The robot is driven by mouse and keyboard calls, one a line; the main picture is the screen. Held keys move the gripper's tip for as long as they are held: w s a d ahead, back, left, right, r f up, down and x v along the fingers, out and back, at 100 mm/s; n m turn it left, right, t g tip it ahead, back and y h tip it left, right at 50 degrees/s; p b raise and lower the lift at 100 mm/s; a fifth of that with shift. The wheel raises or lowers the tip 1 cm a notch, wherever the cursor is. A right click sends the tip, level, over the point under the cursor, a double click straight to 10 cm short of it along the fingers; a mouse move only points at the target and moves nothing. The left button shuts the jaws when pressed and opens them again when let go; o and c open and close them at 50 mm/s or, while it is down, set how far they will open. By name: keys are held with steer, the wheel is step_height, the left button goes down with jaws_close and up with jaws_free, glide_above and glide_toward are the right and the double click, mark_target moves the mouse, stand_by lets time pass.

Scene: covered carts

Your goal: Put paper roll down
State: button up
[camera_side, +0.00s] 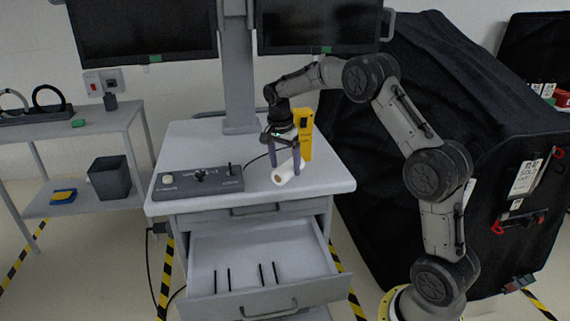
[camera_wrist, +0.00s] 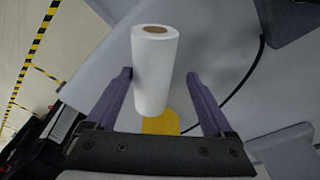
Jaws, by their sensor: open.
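A white paper roll (camera_side: 287,172) with a brown core lies on its side on the white top of the cart (camera_side: 325,178), near its front right part. In the wrist view the paper roll (camera_wrist: 153,70) lies between the two purple fingers of my gripper (camera_wrist: 160,80). In the side view my gripper (camera_side: 284,160) is low over the cart top, around the roll. The fingers partly hide the roll's far end.
A grey control box (camera_side: 198,182) with a joystick stands left of the roll. An open drawer (camera_side: 262,258) with several dark thin items juts out below. Two monitors on a column (camera_side: 238,80) rise behind. A black covered cart (camera_side: 430,120) stands at right.

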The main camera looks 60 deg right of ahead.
mark_target(281, 166)
step_height(281, 166, up, 12)
steer(key=a, duration=0.2)
steer(key=s+a+r+n+t, duration=0.1)
steer(key=s+a+r+n, duration=0.3)
steer(key=s+a, duration=0.1)
steer(key=s+a+r+n+t, duration=0.2)
steer(key=s+a+n, duration=0.3)
steer(key=s+a, duration=0.3)
steer(key=s+a+f+n+t, duration=0.1)
steer(key=s+a+f+n, duration=0.1)
steer(key=s, duration=0.3)
steer(key=s+a+f+n+y, duration=0.1)
steer(key=s+f+n, duration=0.2)
steer(key=s, duration=0.3)
steer(key=s+a+f+n+t, duration=0.1)
steer(key=s+a+f+n, duration=0.1)
steer(key=s+n, duration=0.2)
steer(key=shift+s+a+f+t+y, duration=0.2)
steer(key=shift+s+a+t+y, duration=0.15)
steer(key=shift+s, duration=0.6)
